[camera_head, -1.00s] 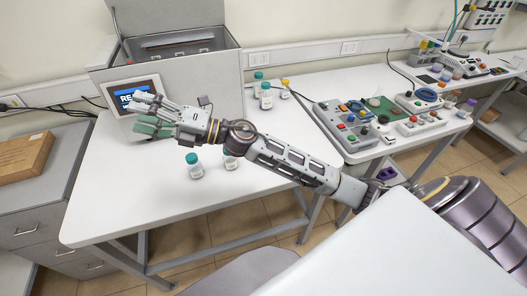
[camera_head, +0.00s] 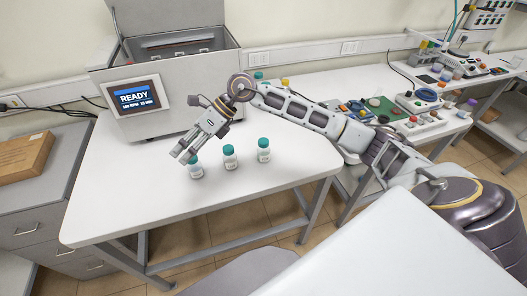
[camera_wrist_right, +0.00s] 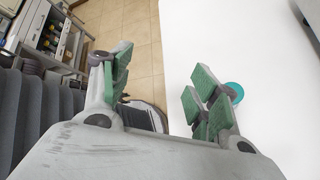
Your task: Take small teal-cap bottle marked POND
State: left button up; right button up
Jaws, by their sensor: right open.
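Three small white bottles with teal caps stand upright in a row on the white table: a left one (camera_head: 196,172), a middle one (camera_head: 230,158) and a right one (camera_head: 264,151). Their labels are too small to read, so I cannot tell which is marked POND. My right gripper (camera_head: 185,156) is open, with its fingertips pointing down just beside and above the left bottle's cap. In the right wrist view the open green-padded fingers (camera_wrist_right: 160,82) have a teal cap (camera_wrist_right: 236,93) outside the right-hand finger, partly hidden by it. My left gripper is not in view.
A grey machine with a READY screen (camera_head: 136,97) stands at the back left of the table (camera_head: 130,190). More bottles (camera_head: 259,76) stand at the back, partly hidden by my right arm. A bench with control boxes (camera_head: 420,122) is at the right. The table's front left is clear.

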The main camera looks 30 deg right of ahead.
jog(key=w+d+f+h, duration=0.2)
jog(key=d+h, duration=0.4)
jog(key=d, duration=0.8)
notch_tip(320, 180, up, 3)
jog(key=m+h, duration=0.1)
jog(key=h, duration=0.4)
send_over(263, 142)
jog(key=shift+d+f+g, duration=0.15)
jog(key=shift+f+g, duration=0.1)
jog(key=shift+g, duration=0.15)
jog(key=shift+f, duration=0.1)
jog(key=shift+f+p, duration=0.65)
jog(key=shift+f, duration=3.55)
